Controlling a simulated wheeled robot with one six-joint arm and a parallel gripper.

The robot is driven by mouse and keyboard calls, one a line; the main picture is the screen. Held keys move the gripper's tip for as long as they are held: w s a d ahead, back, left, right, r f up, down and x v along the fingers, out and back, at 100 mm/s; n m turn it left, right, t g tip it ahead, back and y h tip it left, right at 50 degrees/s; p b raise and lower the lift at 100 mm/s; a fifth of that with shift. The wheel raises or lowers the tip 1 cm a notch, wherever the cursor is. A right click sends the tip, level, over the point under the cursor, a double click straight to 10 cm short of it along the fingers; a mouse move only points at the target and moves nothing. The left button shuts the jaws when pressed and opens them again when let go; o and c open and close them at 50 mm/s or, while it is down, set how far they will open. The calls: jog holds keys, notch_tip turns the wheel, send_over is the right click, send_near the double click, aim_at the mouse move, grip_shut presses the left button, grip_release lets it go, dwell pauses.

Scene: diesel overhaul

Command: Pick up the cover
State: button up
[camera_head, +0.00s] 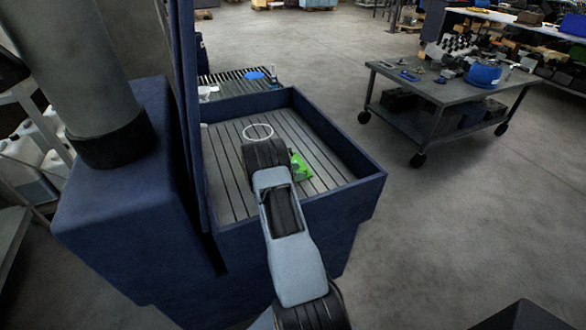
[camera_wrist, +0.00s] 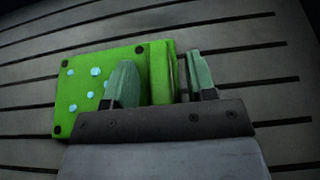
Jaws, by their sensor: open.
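The green cover (camera_head: 301,168) lies on the slatted floor of the blue tub, partly hidden by my arm. In the wrist view the cover (camera_wrist: 84,92) is a flat green plate with light-blue spots and dark corner holes, with a raised green ridge along its right side. My gripper (camera_wrist: 163,80) is open, with one greenish finger on each side of the ridge. A gap shows between the ridge and the right finger; whether the left finger touches the cover cannot be told. In the head view my fingertips are hidden behind the wrist.
The blue tub's raised walls (camera_head: 345,191) surround the slatted floor (camera_head: 226,172). A white ring (camera_head: 258,132) lies near the cover. A roller conveyor (camera_head: 232,86) adjoins the tub's far side. A wheeled cart (camera_head: 440,91) with parts stands to the right; open floor lies between.

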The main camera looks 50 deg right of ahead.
grip_shut()
dwell(0.3)
jog(key=shift+r, duration=0.2)
